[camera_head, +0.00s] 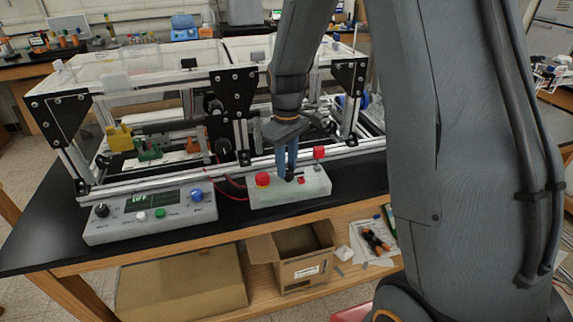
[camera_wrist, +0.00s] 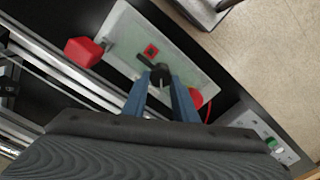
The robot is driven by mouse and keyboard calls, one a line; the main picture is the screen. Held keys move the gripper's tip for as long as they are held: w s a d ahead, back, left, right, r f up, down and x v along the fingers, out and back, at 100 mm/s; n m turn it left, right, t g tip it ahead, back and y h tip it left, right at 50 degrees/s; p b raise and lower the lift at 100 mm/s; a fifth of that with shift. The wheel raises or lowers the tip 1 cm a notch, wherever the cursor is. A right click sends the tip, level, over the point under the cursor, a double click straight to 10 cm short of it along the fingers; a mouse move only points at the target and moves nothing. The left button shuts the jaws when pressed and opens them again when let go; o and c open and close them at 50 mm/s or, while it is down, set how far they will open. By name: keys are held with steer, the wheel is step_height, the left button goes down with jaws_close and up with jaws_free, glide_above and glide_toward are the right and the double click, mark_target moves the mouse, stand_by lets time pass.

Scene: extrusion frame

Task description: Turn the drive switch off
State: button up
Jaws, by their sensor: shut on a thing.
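A pale switch box (camera_head: 318,187) sits on the black bench top in front of the extrusion frame. It also shows in the wrist view (camera_wrist: 190,50). A black switch knob (camera_wrist: 159,74) stands on the box beside a small red square (camera_wrist: 151,50), which appears in the head view (camera_head: 301,180) too. My gripper (camera_head: 287,175) points down at the box. Its blue fingers (camera_wrist: 159,82) are on either side of the black knob and shut on it. The fingers partly hide the knob, and I cannot read any on or off marking.
A red mushroom button (camera_head: 263,180) is left of my fingers, and a raised red block (camera_head: 319,153) is to their right. A grey control panel (camera_head: 150,213) with knobs stands further left. The aluminium frame (camera_head: 150,178) rises close behind. An open cardboard box (camera_head: 305,268) is below.

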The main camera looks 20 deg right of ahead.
mark_target(287, 168)
steer(key=o, duration=1)
steer(key=shift+d, duration=0.1)
steer(key=shift+o, duration=0.2)
steer(key=shift+r, duration=0.1)
step_height(287, 168, up, 8)
steer(key=shift+f+b, duration=0.2)
steer(key=shift+b, duration=1)
steer(key=s+f+m+b, duration=0.1)
steer(key=s+f+m, duration=0.2)
steer(key=s, duration=0.5)
steer(key=s+f+m+t+b, duration=0.1)
steer(key=s+f+m+b, duration=0.1)
steer(key=s+f, duration=0.3)
steer(key=s+m, duration=0.1)
steer(key=s, duration=0.3)
steer(key=shift+f, duration=0.25)
